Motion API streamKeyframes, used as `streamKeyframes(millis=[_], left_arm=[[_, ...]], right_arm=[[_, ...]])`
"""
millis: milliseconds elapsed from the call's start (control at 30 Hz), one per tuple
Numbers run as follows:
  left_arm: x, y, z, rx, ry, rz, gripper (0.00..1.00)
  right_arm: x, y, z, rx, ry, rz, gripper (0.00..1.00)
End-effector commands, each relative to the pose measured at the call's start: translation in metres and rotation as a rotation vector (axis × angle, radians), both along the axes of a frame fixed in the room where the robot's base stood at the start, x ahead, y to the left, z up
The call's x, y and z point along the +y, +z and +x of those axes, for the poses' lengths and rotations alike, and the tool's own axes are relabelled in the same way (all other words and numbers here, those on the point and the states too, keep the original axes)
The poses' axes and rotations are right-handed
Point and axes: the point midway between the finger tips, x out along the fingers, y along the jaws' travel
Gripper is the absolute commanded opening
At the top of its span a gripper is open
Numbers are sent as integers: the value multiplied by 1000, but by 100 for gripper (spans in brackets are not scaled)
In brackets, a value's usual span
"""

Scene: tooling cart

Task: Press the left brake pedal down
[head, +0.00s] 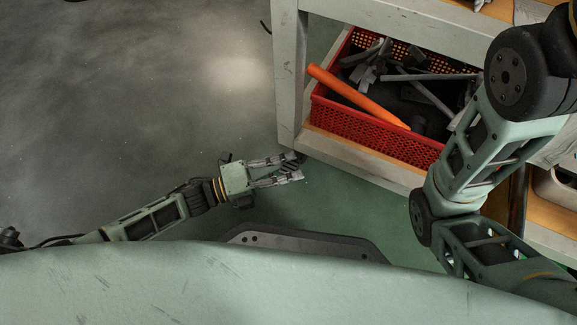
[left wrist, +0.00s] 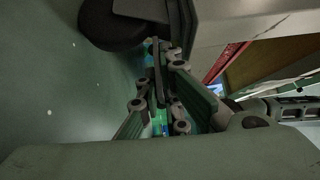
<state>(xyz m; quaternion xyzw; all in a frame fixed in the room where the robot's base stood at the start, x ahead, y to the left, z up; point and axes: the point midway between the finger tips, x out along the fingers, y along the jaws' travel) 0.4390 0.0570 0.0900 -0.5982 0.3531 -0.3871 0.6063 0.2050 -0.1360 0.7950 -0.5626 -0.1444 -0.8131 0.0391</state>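My left gripper (head: 298,166) is low over the floor, beside the bottom corner of the cart (head: 288,75), with its two fingers apart and nothing clearly between them. In the left wrist view my left gripper (left wrist: 160,60) points toward a dark round caster wheel (left wrist: 110,25) under the cart's corner. Small dark parts show around the fingertips there, but I cannot tell whether one of them is the left brake pedal. In the head view the caster and pedal do not show. My right arm crosses the right side of the head view; its gripper is out of view.
A red basket (head: 340,117) of tools stands on the cart's lower shelf, with an orange handle (head: 358,97) lying across it. The cart's pale frame is close to my left fingertips. The floor (head: 130,80) left of the cart is clear.

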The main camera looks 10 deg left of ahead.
Motion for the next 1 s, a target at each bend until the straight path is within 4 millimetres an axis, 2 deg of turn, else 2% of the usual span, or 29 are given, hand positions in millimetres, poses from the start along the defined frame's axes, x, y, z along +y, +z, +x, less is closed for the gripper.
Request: streamKeyframes(millis=[133, 433, 500, 667, 1000], left_arm=[[0, -5, 1, -60, 5, -21, 0], [0, -5, 0, -70, 3, -22, 0], [0, -5, 0, -69, 3, -21, 11], [0, -5, 0, -69, 3, -21, 23], [3, -5, -1, -69, 3, -22, 23]], right_arm=[[0, -3, 0, 0, 0, 0, 40], [0, -3, 0, 1, 0, 0, 40], [0, -3, 0, 1, 0, 0, 40], [0, -3, 0, 1, -1, 0, 40], [0, -2, 3, 6, -1, 2, 40]])
